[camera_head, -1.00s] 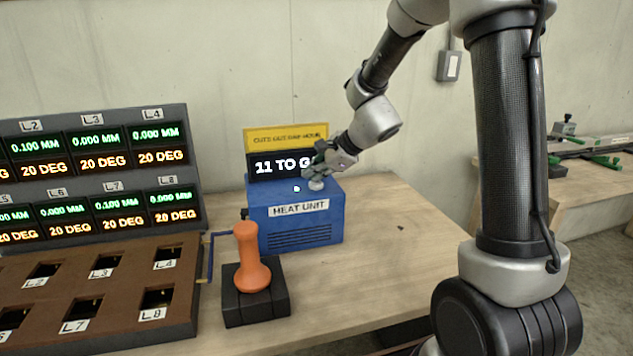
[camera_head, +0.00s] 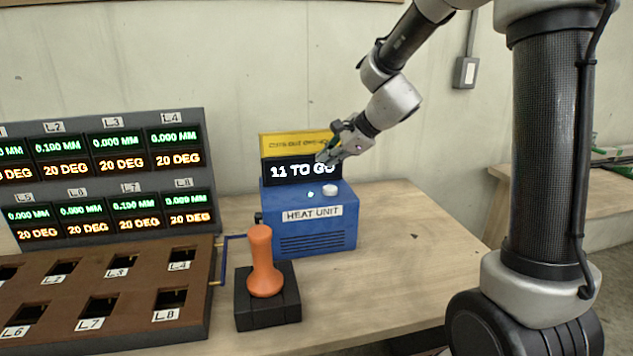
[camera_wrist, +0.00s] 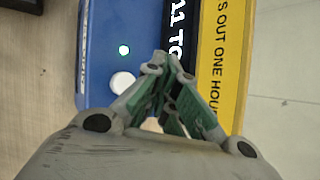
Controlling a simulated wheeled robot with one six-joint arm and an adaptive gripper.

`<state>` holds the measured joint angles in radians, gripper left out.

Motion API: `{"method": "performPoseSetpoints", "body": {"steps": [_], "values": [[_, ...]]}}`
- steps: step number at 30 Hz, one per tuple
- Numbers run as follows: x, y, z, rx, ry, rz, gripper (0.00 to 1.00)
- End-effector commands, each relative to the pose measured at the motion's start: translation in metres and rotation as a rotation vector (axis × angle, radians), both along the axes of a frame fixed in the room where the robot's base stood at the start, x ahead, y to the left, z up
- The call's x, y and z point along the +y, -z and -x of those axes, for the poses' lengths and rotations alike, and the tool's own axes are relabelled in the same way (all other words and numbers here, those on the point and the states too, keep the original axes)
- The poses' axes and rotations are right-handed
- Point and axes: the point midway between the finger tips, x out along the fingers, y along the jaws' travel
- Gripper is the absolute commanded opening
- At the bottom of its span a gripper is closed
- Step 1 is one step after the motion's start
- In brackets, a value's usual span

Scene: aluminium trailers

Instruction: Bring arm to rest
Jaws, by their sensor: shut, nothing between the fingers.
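My gripper (camera_head: 326,158) is shut and empty. In the head view it hangs above the blue heat unit (camera_head: 318,240), in front of its black "11 TO GO" display. A round white button (camera_head: 330,190) and a small lit green light (camera_head: 310,194) are on top of the unit, below the gripper. In the wrist view the closed fingertips (camera_wrist: 168,60) show over the unit, with the white button (camera_wrist: 122,83) to their left. The fingers look apart from the button.
An orange handle (camera_head: 262,262) stands on a black block in front of the unit. At left are a brown slotted board (camera_head: 120,270) and a panel of readouts (camera_head: 110,180). Bare tabletop (camera_head: 410,235) lies to the right. A wall box (camera_head: 466,72) is behind.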

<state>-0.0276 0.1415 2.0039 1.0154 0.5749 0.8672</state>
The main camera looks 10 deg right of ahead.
Motion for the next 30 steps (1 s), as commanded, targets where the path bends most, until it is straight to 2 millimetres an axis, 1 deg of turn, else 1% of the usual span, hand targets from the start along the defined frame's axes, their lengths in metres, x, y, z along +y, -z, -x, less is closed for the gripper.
{"method": "performPoseSetpoints", "body": {"steps": [2, 3, 5, 6, 7, 10, 11, 12, 14, 15, 17, 18, 21, 24, 25, 27, 30], "values": [[0.001, 0.001, 0.003, -0.021, -0.062, 0.035, 0.00], [0.001, 0.005, 0.009, -0.033, -0.129, 0.078, 0.00], [-0.004, 0.021, 0.028, -0.032, -0.261, 0.161, 0.00], [-0.009, 0.029, 0.044, -0.032, -0.355, 0.218, 0.00], [-0.013, 0.033, 0.058, -0.036, -0.430, 0.263, 0.00], [-0.033, 0.032, 0.108, -0.065, -0.681, 0.413, 0.00], [-0.040, 0.030, 0.123, -0.073, -0.754, 0.457, 0.00], [-0.049, 0.027, 0.143, -0.086, -0.846, 0.514, 0.00], [-0.065, 0.020, 0.173, -0.104, -0.974, 0.597, 0.00], [-0.075, 0.016, 0.192, -0.113, -1.055, 0.651, 0.00], [-0.092, 0.009, 0.221, -0.126, -1.168, 0.734, 0.00], [-0.104, 0.004, 0.240, -0.132, -1.237, 0.791, 0.00], [-0.131, -0.007, 0.283, -0.139, -1.367, 0.928, 0.00], [-0.150, -0.017, 0.312, -0.148, -1.397, 1.036, 0.00], [-0.153, -0.020, 0.318, -0.154, -1.393, 1.060, 0.00], [-0.156, -0.026, 0.327, -0.178, -1.373, 1.104, 0.00], [-0.157, -0.036, 0.332, -0.216, -1.341, 1.138, 0.00]]}}
